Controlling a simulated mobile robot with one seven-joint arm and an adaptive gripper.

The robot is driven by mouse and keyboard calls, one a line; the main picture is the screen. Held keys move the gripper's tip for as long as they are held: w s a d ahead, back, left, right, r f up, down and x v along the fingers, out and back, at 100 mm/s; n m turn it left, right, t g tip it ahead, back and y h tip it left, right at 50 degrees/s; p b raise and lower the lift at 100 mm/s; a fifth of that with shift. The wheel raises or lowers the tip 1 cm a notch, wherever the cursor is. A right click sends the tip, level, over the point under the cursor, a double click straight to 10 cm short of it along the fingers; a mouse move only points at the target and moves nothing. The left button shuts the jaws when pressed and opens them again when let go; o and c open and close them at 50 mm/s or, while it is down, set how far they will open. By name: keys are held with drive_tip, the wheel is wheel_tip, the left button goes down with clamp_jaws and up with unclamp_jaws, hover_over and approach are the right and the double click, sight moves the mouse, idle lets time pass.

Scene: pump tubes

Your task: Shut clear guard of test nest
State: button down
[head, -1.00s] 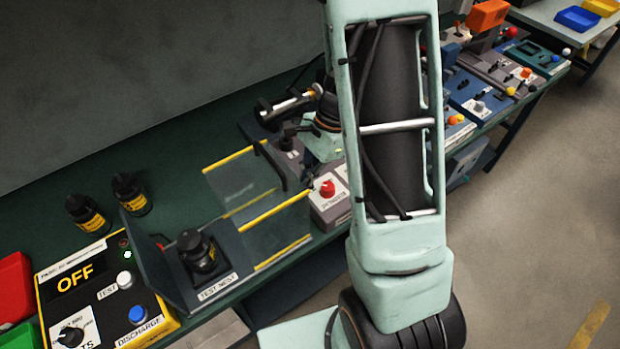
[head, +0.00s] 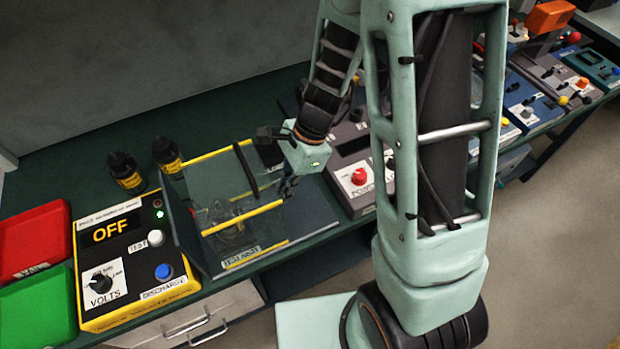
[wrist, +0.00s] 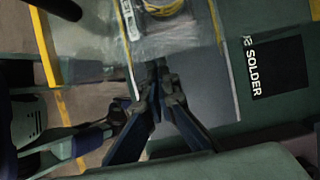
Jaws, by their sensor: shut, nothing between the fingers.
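The clear guard (head: 217,180) with yellow edge strips and a black bar handle (head: 246,169) lies over the test nest (head: 317,219) in the head view. A dark capped pump (head: 229,222) shows blurred through the guard. The guard's left side is close to the upright dark panel beside the nest; I cannot tell if they touch. My gripper (head: 287,188) is at the guard's right edge, fingers shut and empty. In the wrist view my gripper (wrist: 159,80) has its fingertips together by the clear panel's edge; contact is unclear.
A yellow tester (head: 128,262) reading OFF stands left of the nest. Two dark bottles (head: 127,172) stand behind it. Red (head: 32,243) and green (head: 38,308) trays are at far left. A grey box with a red button (head: 359,177) stands right of the nest.

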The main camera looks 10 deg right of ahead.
drive_tip(key=shift+s+a, duration=0.2)
drive_tip(key=shift+a, duration=0.45)
drive_tip(key=shift+s+a, duration=0.25)
drive_tip(key=shift+a, duration=0.45)
drive_tip(key=shift+s+a, duration=0.2)
drive_tip(key=shift+a, duration=0.45)
